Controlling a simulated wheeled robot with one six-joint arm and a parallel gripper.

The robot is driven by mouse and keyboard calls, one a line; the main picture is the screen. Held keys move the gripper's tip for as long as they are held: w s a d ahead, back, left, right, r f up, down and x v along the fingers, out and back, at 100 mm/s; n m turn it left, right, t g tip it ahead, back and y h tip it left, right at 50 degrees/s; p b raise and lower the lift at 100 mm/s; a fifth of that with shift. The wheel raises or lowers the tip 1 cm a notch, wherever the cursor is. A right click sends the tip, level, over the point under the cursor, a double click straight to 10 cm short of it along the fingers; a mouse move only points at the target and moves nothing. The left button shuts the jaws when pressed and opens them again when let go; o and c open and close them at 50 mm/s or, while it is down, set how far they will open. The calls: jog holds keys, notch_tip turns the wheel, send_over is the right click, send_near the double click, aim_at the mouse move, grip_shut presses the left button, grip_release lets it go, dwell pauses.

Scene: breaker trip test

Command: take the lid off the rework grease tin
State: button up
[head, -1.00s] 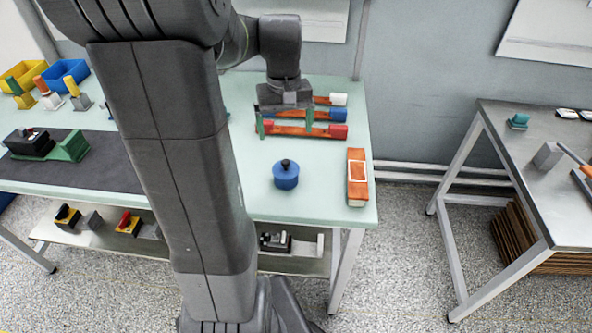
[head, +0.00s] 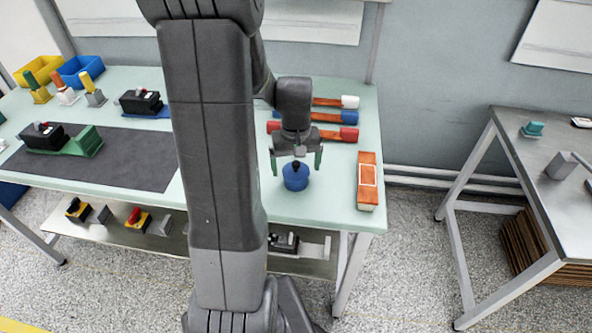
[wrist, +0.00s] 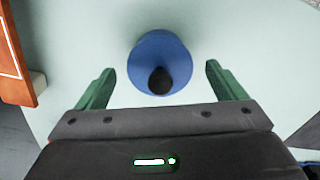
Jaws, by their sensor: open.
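The rework grease tin (head: 295,180) is a round blue tin with a black knob (head: 296,165) on its lid. It stands upright on the pale green bench. In the wrist view the blue lid (wrist: 146,52) is seen from above, with the black knob (wrist: 160,81) toward my gripper. My gripper (head: 297,173) is open, with its green fingers on either side of the tin in the head view. In the wrist view my gripper (wrist: 158,78) has the knob between its fingers, with clear gaps on both sides. I see no contact.
An orange and white box (head: 368,181) lies on the bench (head: 335,205) to the tin's right. Several orange bars with coloured ends, one ending in red (head: 348,135), lie behind my gripper. A dark mat (head: 110,163) is left. The bench around the tin is clear.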

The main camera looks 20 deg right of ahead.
jog(key=c, duration=1.1)
jog(key=shift+o, duration=0.2)
